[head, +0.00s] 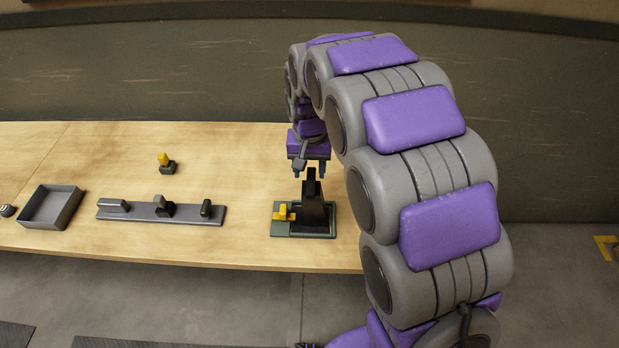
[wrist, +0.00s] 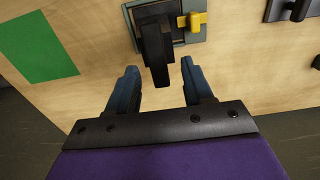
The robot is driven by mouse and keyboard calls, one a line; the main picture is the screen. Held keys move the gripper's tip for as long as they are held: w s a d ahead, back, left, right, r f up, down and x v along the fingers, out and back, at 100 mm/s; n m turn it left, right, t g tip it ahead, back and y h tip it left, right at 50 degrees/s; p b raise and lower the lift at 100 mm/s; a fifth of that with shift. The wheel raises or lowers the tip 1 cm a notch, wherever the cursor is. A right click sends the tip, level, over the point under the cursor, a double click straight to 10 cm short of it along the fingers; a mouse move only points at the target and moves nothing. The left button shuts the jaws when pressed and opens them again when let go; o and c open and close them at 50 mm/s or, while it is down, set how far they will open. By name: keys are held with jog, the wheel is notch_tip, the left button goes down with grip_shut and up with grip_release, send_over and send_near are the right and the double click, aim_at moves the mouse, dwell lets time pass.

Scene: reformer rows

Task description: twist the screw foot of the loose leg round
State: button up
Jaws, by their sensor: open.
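A dark upright leg-like piece (head: 313,208), seemingly the loose leg, stands on a small green-grey base plate (head: 284,233) near the table's front edge. In the wrist view the dark piece (wrist: 154,55) points toward my gripper and ends in front of the fingers. My gripper (head: 309,175) hangs just above its top, fingers down. The wrist view shows the two blue fingers (wrist: 158,85) apart, with nothing between their tips but the end of the dark piece close by. I cannot make out a separate screw foot. A yellow lever (head: 284,212) sits on the plate, left of the dark piece.
A grey rail (head: 140,212) with several dark fittings lies left on the wooden table (head: 230,165). A grey tray (head: 52,207) is further left. A small yellow-topped block (head: 166,164) stands behind the rail. A green patch (wrist: 38,48) shows in the wrist view.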

aim_at(311, 180)
jog(key=shift+d+f, duration=0.2)
jog(key=shift+f, duration=1.55)
jog(key=shift+c, duration=0.4)
grip_shut()
